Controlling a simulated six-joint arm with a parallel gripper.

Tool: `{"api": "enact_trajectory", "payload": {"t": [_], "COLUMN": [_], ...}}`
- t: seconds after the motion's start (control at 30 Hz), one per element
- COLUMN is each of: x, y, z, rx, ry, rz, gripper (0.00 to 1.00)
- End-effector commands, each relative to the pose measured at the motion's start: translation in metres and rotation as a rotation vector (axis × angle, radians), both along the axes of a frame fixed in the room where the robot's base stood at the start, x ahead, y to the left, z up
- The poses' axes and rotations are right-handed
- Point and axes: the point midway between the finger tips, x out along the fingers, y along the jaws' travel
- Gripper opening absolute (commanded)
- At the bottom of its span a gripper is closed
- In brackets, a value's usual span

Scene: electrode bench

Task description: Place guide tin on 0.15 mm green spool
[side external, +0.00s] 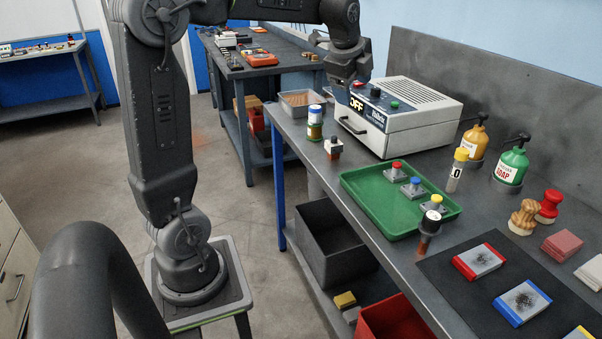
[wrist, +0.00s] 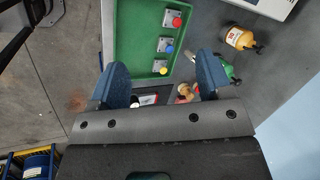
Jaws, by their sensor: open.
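A small upright cylinder (side external: 314,123) with a white and blue upper part and green lower bands stands at the bench's left edge in the side external view. Its print is too small to read; I cannot tell whether it is one piece or a tin stacked on a green spool. No other thing is clearly readable as the guide tin or the 0.15 mm green spool. My gripper (side external: 347,88) is above the bench, up and right of this cylinder, near the white device. In the wrist view its two blue fingers (wrist: 163,78) are wide apart, with nothing held between them.
A white device (side external: 405,115) stands behind. A green tray (side external: 370,207) holds red, blue and yellow-topped blocks. A yellow-capped cylinder (side external: 457,170), dark cylinder (side external: 428,232), small brown-and-white piece (side external: 333,150) and soap bottles (side external: 511,165) stand around. Pads lie on a dark mat (side external: 450,290).

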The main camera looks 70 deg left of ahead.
Motion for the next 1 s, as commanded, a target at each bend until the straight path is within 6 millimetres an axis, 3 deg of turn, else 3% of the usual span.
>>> {"api": "enact_trajectory", "payload": {"t": [0.03, 0.2, 0.4, 0.5, 0.63, 1.0], "x": [-0.017, -0.081, -0.155, -0.180, -0.198, -0.202], "y": [-0.031, -0.109, -0.168, -0.183, -0.191, -0.193], "z": [0.004, -0.006, -0.037, -0.053, -0.066, -0.069], "rx": [-0.050, -0.262, -0.505, -0.591, -0.653, -0.669], "ry": [-0.041, -0.152, -0.223, -0.233, -0.236, -0.236], "rz": [0.073, 0.383, 0.720, 0.842, 0.937, 0.967], "gripper": [0.72, 0.72, 0.72, 0.72, 0.72, 0.72]}}
